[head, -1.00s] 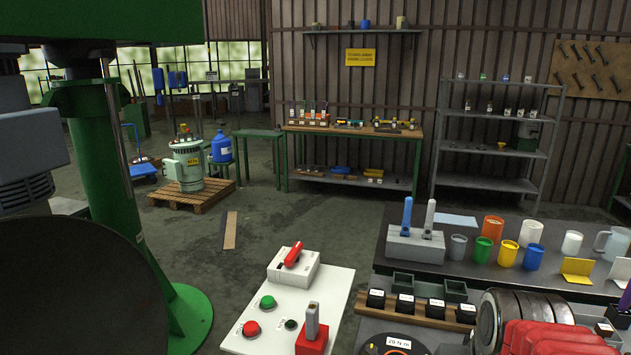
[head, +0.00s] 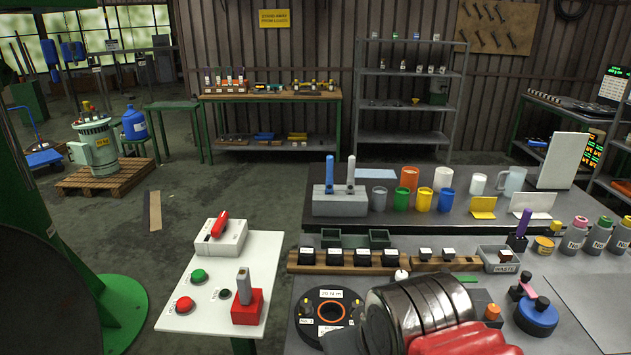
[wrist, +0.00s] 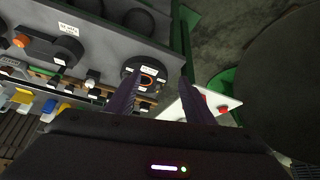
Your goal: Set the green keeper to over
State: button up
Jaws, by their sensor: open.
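I cannot tell for certain which thing is the green keeper. A thin flat green piece (head: 468,279) lies on the dark bench near the wooden strip, partly hidden behind my arm. A round black fixture (head: 330,318) with an orange ring and a "25 N m" label sits at the bench's near left; it also shows in the wrist view (wrist: 154,70). My gripper (wrist: 160,88) is open and empty, its two fingers apart above the bench edge. My gripper's fingers cannot be made out in the head view.
A white control panel (head: 262,262) with a red switch and green and red buttons stands left of the bench. Mugs, a grey holder (head: 340,203) and a waste bin (head: 500,260) stand on the bench. A large green column stands far left. Open floor lies behind the panel.

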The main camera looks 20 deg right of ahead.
aim_at(463, 279)
jog(key=u, duration=0.05)
jog(key=k, duration=0.5)
jog(key=z, duration=0.8)
jog(key=i, duration=0.5)
jog(key=u, duration=0.05)
